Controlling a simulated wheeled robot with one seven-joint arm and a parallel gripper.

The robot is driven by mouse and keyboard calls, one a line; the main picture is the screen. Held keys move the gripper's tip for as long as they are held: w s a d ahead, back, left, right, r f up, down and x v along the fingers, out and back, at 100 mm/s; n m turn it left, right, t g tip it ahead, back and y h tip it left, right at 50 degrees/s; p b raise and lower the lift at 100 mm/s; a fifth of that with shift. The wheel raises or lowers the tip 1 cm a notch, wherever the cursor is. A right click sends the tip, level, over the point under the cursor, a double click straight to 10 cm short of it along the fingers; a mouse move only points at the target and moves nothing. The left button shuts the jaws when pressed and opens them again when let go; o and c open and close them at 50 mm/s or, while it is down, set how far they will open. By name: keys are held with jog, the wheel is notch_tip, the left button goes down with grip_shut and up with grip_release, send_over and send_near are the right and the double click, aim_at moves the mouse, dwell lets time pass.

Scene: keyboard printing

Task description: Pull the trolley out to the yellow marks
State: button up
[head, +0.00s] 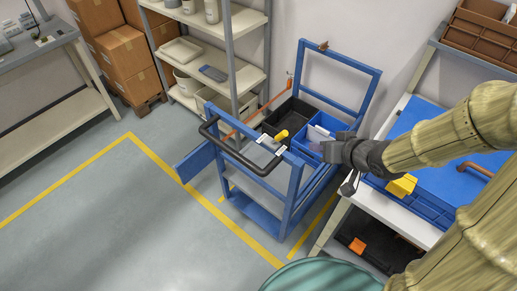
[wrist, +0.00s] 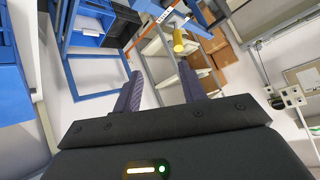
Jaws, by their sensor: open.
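The trolley (head: 290,195) is a blue frame with a lower shelf, in the middle of the head view between the shelving and the workbench. Its black handle bar (head: 243,153) faces the open floor. A blue panel (head: 194,162) sticks out at its left side. A black bin (head: 290,117) and a blue bin sit on top, with a yellow cylinder (head: 281,136) near the handle. My gripper (head: 325,148) is open and empty above the trolley's right side, apart from the handle. Its open fingers show in the wrist view (wrist: 161,90). Yellow floor lines (head: 160,160) run left of and in front of the trolley.
An orange bar (head: 232,132) slants across the trolley's left side. A shelf unit (head: 235,70) stands behind, with cardboard boxes (head: 125,50) to its left. The workbench (head: 405,210) is close on the right. A teal round object (head: 320,277) is at the bottom. Floor at left is clear.

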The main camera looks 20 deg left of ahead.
jog(key=s+d+m+g+h, duration=0.4)
jog(key=s+d+m+h, duration=0.1)
jog(key=s+d, duration=0.5)
jog(key=shift+s+d+f+g+h, duration=0.15)
jog(key=shift+d+f+g+h, duration=0.2)
jog(key=shift+d+h, duration=0.5)
jog(key=shift+d, duration=0.1)
jog(key=shift+c, duration=0.5)
